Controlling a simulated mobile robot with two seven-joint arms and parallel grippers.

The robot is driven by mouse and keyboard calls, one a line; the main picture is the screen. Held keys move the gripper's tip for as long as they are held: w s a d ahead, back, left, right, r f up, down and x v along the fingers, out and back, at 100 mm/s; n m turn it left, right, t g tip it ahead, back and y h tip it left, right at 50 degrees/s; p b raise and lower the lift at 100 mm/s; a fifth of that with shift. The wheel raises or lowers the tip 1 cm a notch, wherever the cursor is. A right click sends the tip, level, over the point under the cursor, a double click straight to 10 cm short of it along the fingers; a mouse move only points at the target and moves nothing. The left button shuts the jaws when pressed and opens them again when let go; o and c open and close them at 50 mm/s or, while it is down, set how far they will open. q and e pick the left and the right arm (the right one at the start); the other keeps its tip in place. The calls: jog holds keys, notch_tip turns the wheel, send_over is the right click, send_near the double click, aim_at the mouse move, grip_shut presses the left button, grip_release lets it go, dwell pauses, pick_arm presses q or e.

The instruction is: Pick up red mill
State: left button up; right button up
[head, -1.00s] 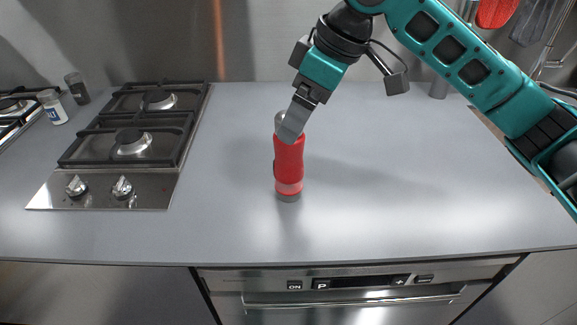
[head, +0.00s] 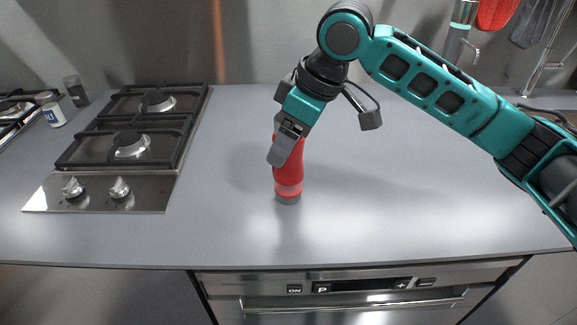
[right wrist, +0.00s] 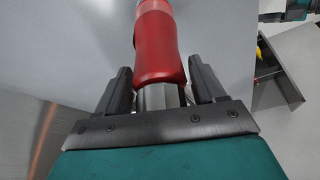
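The red mill (head: 289,172) stands upright on the grey counter, right of the hob. In the head view my right gripper (head: 283,153) is lowered over its upper part, with a finger in front that hides its top. In the right wrist view the red mill (right wrist: 157,45) and its silver top lie between the two dark fingers of the right gripper (right wrist: 160,82). Narrow gaps show on both sides, so the fingers look open around it, not closed on it. My left gripper is not in view.
A gas hob (head: 128,145) with knobs at its front is on the left. The counter (head: 400,215) around the mill is clear. An oven front (head: 350,290) is below the counter edge.

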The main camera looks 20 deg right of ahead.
jog(key=c, duration=1.2)
